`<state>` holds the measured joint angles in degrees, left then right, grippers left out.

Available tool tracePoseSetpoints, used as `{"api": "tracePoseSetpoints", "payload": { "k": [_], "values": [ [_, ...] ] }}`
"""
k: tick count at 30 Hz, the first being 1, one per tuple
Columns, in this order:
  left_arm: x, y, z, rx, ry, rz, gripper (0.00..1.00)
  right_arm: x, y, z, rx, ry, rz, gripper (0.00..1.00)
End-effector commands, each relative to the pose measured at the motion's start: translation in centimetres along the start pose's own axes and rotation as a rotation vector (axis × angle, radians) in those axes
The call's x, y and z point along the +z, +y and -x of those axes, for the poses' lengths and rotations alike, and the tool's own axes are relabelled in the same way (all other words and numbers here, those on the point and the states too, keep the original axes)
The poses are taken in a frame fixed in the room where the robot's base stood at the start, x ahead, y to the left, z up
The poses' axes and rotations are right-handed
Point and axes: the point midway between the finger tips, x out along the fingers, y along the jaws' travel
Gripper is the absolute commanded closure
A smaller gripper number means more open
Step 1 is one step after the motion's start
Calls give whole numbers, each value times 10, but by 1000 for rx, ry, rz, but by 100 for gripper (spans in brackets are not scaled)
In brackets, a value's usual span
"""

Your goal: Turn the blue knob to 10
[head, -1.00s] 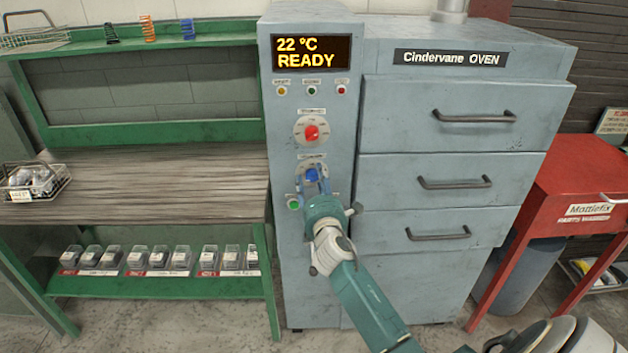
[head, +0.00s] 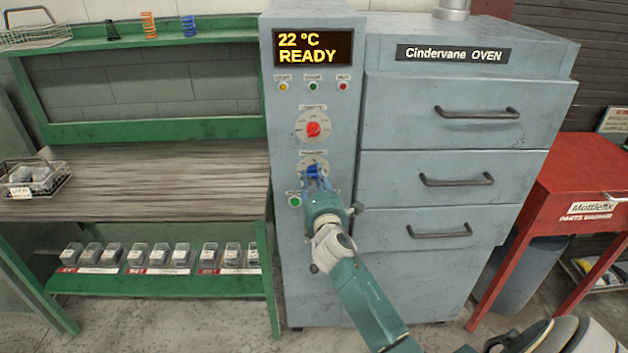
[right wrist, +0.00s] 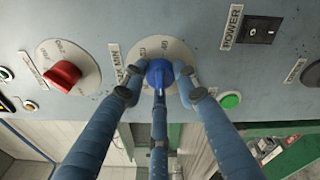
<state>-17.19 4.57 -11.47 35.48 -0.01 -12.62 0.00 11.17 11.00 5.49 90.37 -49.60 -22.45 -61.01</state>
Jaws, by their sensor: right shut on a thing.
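The blue knob (head: 313,170) is on the oven's control panel, below the red knob (head: 313,129). In the right wrist view the blue knob (right wrist: 159,73) sits on a pale round dial plate (right wrist: 165,47) whose markings are partly covered. My right gripper (head: 317,180) has its blue fingers closed around the blue knob. The right wrist view shows the fingers (right wrist: 160,85) on both sides of the knob and one below it. The knob's exact setting is hard to read. My left gripper is not in view.
A green button (head: 295,202) sits below left of the blue knob, and a power switch (right wrist: 258,30) shows near it in the right wrist view. The oven drawers (head: 450,125) are shut at right.

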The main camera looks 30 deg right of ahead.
Motion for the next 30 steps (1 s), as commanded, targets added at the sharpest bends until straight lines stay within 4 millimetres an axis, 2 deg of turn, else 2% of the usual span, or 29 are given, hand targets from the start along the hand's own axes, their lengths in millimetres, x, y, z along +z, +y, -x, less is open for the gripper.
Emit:
{"api": "tracePoseSetpoints", "payload": {
  "k": [15, 30],
  "values": [
    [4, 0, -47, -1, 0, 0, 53, -1, -7, 0, 41, -35, -434, 97],
    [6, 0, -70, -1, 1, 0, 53, -1, -7, 0, 66, -55, -726, 97]
  ]
}}
